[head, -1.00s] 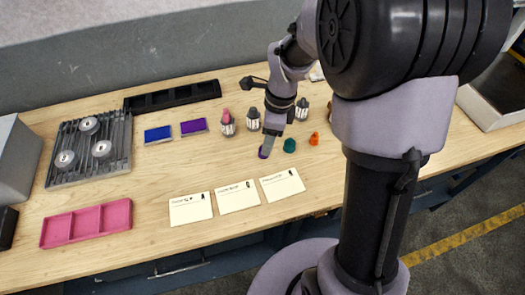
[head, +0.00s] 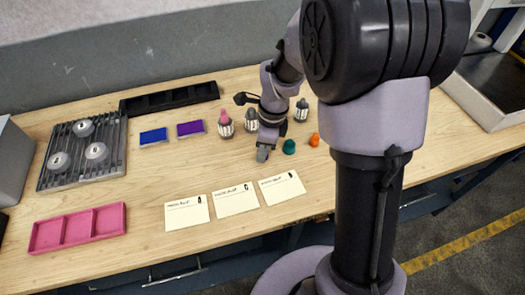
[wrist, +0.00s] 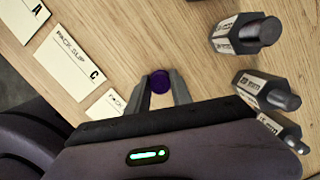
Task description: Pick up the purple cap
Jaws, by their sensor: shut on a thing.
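The purple cap (wrist: 159,82) sits between the two fingertips of my gripper (wrist: 158,90) in the wrist view, with a finger against each side. My gripper is shut on it. In the head view my gripper (head: 262,154) is over the wooden table, left of a green cap (head: 289,147) and an orange cap (head: 314,140). The purple cap is hidden behind the fingers in that view. I cannot tell how far it is above the table.
Several bottles stand behind, one with a pink top (head: 225,123). White cards (head: 236,199) lie in front. A pink tray (head: 78,228), a grey rack (head: 108,165), blue (head: 153,136) and purple (head: 190,128) boxes and a black tray (head: 170,98) are to the left.

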